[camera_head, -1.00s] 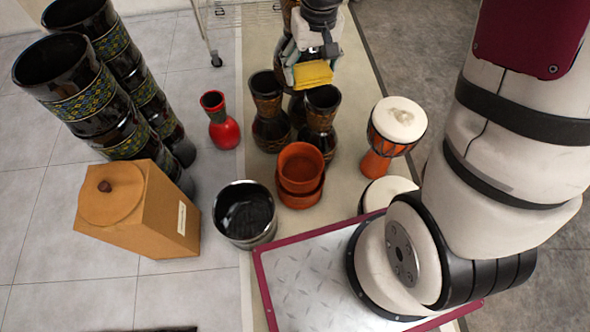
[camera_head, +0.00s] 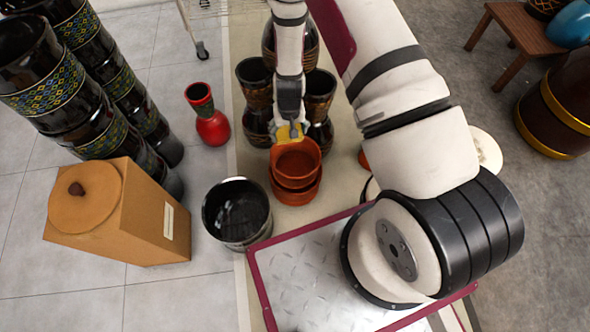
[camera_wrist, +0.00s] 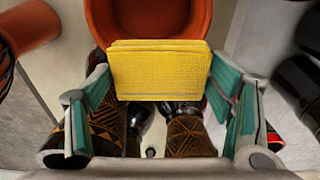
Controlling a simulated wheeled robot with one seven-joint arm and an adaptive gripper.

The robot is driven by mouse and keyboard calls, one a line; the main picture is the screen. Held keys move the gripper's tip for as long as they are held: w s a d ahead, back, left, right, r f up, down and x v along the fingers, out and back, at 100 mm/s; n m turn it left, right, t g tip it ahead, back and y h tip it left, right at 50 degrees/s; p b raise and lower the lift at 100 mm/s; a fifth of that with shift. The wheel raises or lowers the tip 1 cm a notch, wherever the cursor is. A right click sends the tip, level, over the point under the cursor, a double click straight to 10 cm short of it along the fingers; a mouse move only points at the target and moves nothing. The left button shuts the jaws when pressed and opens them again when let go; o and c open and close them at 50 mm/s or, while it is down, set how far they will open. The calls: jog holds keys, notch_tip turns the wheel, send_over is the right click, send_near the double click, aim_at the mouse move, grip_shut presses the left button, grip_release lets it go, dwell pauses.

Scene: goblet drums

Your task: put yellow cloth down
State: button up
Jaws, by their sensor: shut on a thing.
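My gripper (camera_head: 289,126) points down at the back rim of a stacked pair of terracotta pots (camera_head: 296,185). It is shut on the yellow cloth (camera_wrist: 160,75), a folded pad held by its sides between the teal-lined fingers. In the head view the yellow cloth (camera_head: 285,136) shows partly behind the gripper, at the rim of the upper pot. In the wrist view the open pot (camera_wrist: 150,18) lies just beyond the cloth, which covers part of its rim. I cannot tell whether the cloth touches the pot.
Dark goblet drums (camera_head: 256,95) stand close behind the pots. A black pot (camera_head: 238,213) and a lidded wooden box (camera_head: 125,210) are to the left. Light floor tiles are clear at lower left.

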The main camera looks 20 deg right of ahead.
jog(key=b, duration=0.1)
send_over(295, 168)
notch_tip(295, 168, down, 9)
jog(key=f+b, duration=0.2)
jog(key=f, duration=0.3)
jog(key=f+b, duration=0.2)
jog(key=f, duration=0.2)
jog(key=shift+s+f, duration=0.2)
jog(key=shift+f, duration=0.2)
jog(key=shift+f, duration=0.1)
jog(key=shift+f+b, duration=0.15)
jog(key=shift+b, duration=0.15)
jog(key=o, duration=0.8)
jog(key=shift+c, duration=0.2)
jog(key=shift+r, duration=0.2)
notch_tip(295, 168, up, 12)
jog(key=s+p, duration=0.1)
jog(key=p, duration=0.3)
jog(key=shift+s+p, duration=0.2)
jog(key=shift+p, duration=0.15)
